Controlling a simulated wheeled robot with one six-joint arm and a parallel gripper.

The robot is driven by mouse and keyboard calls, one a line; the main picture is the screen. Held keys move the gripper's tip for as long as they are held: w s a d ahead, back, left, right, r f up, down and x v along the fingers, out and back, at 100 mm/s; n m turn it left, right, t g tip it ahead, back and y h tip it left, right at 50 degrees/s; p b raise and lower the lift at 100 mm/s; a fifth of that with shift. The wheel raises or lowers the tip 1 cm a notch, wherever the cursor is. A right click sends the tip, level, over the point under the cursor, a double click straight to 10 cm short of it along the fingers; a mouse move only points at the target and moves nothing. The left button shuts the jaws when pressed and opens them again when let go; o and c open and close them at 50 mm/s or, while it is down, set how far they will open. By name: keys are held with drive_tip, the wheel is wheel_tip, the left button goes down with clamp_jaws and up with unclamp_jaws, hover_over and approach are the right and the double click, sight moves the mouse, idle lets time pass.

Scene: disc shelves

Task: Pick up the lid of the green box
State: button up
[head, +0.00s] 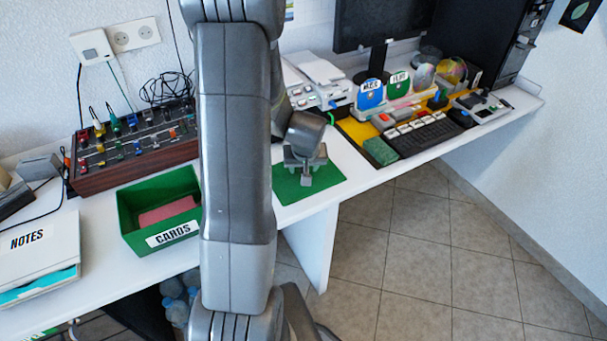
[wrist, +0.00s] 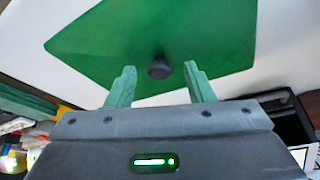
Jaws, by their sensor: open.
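The green box (head: 160,215), labelled CARDS, stands open on the white desk, left of my arm, with a flat pink thing inside. A flat green lid (head: 328,180) lies on the desk just right of my arm; it fills much of the wrist view (wrist: 120,45). A dark round knob (wrist: 159,68) stands at about its middle. My gripper (head: 306,172) is over the lid. In the wrist view its two green fingers (wrist: 160,80) are apart, with the knob seen between their tips. I cannot tell how far above the lid they are.
A wood-sided mixer (head: 135,145) stands behind the box. A NOTES stack (head: 40,250) lies at the far left. A yellow tray (head: 362,132) with a black keyboard (head: 425,136) and a small green block (head: 380,151) is right of the lid. The desk's front edge (head: 345,192) runs close by the lid.

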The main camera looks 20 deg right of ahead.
drive_tip(key=shift+c, duration=0.2)
clamp_jaws()
